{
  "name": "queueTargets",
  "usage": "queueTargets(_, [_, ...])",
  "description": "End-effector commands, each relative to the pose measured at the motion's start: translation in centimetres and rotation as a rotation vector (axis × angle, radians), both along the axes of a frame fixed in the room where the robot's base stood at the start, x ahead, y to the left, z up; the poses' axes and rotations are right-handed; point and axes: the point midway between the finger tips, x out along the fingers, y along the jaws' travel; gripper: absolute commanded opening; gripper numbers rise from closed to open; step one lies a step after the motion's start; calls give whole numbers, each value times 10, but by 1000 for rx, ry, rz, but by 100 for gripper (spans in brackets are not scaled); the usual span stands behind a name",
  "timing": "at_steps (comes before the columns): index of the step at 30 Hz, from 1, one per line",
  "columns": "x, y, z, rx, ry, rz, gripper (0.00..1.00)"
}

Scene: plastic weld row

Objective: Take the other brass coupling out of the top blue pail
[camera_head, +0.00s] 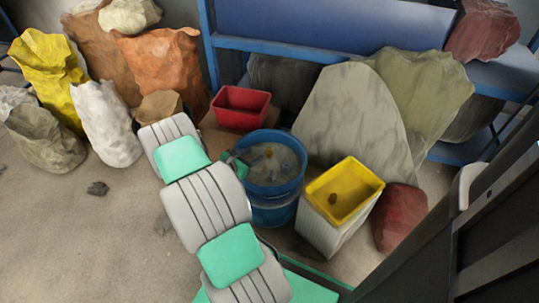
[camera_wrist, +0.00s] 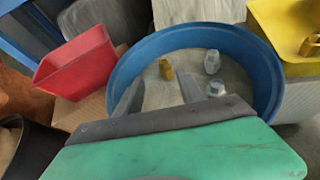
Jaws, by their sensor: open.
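The top blue pail (camera_head: 303,165) stands on another blue pail in the head view. Its wide rim (camera_wrist: 235,32) fills the middle of the wrist view. Inside, a brass coupling (camera_wrist: 165,68) lies towards the far left, with two silver-grey fittings (camera_wrist: 212,61) (camera_wrist: 216,88) to its right. My gripper (camera_wrist: 160,82) is open and reaches over the near left rim into the pail. The brass coupling shows just beyond and between the fingertips; I cannot tell how deep they are. Nothing is held. My green gripper body hides the near part of the pail.
A yellow bin (camera_head: 369,209) stands right of the pail and holds another brass coupling (camera_wrist: 311,45). A red bin (camera_head: 240,122) sits on a cardboard box behind left. Large sacks and a blue rack stand behind. Open floor (camera_head: 80,230) lies to the left.

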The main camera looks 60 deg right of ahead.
Motion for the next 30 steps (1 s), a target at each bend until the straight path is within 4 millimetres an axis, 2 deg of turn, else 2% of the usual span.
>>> queueTargets(3, [-12,-12,-10,-24,85,29,46])
queueTargets(13, [-20,-57,-37,-25,86,26,46])
queueTargets(17, [-22,-74,-40,-25,84,27,46])
queueTargets(24, [-22,-77,-39,-23,85,31,46])
queueTargets(30, [-22,-77,-39,-23,85,30,30])
